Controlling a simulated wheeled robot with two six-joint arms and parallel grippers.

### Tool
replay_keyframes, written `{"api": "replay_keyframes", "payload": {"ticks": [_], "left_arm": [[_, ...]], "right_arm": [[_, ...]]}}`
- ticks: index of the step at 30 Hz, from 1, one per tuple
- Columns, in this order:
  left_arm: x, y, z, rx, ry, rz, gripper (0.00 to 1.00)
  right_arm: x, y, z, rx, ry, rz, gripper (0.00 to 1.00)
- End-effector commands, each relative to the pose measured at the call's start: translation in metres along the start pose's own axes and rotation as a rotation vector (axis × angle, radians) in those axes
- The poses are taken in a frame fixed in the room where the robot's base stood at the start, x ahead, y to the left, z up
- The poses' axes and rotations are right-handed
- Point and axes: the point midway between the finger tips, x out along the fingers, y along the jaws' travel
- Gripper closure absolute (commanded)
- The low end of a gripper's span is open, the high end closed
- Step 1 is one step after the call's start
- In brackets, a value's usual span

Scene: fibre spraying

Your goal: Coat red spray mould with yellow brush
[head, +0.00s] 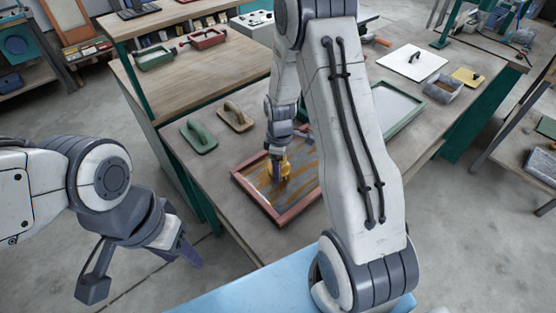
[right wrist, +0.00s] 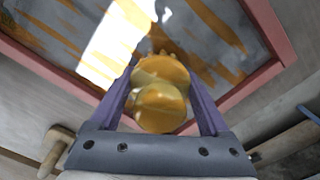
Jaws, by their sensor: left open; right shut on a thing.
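The red-framed mould (head: 274,213) lies on the workbench, partly hidden behind my right arm. Its grey inner face carries several yellow-orange streaks, with grey patches between them. My right gripper (head: 276,156) is over the mould, shut on the yellow brush (head: 270,179). In the right wrist view the brush's rounded yellow handle (right wrist: 160,102) sits between the purple fingers, and the mould's red frame (right wrist: 268,30) runs around the streaked face. The bristles' contact with the face is hidden. My left gripper (head: 188,252) is open and empty, left of the bench, away from the mould.
A green float (head: 199,137) and a tan float (head: 236,117) lie behind the mould. A green-framed mould (head: 400,108), a white board (head: 412,62), a grey box (head: 442,89) and a yellow piece (head: 467,77) lie to the right. A raised wooden shelf (head: 190,75) stands behind.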

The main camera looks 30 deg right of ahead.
Motion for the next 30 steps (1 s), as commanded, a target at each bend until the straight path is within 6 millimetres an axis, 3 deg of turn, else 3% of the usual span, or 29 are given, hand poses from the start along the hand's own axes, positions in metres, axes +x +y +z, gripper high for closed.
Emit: {"api": "replay_keyframes", "payload": {"ticks": [9,13,30], "left_arm": [[-0.002,0.000,0.000,0.000,0.000,0.000,0.50],[-0.017,0.001,-0.001,-0.001,0.000,0.000,0.50],[-0.059,0.004,-0.003,-0.001,0.000,0.000,0.50]], "right_arm": [[0.000,-0.017,-0.012,0.011,-0.001,-0.002,0.72],[-0.027,-0.016,-0.013,0.011,0.002,0.002,0.72],[-0.075,-0.019,-0.021,-0.004,0.000,0.000,0.72]]}}
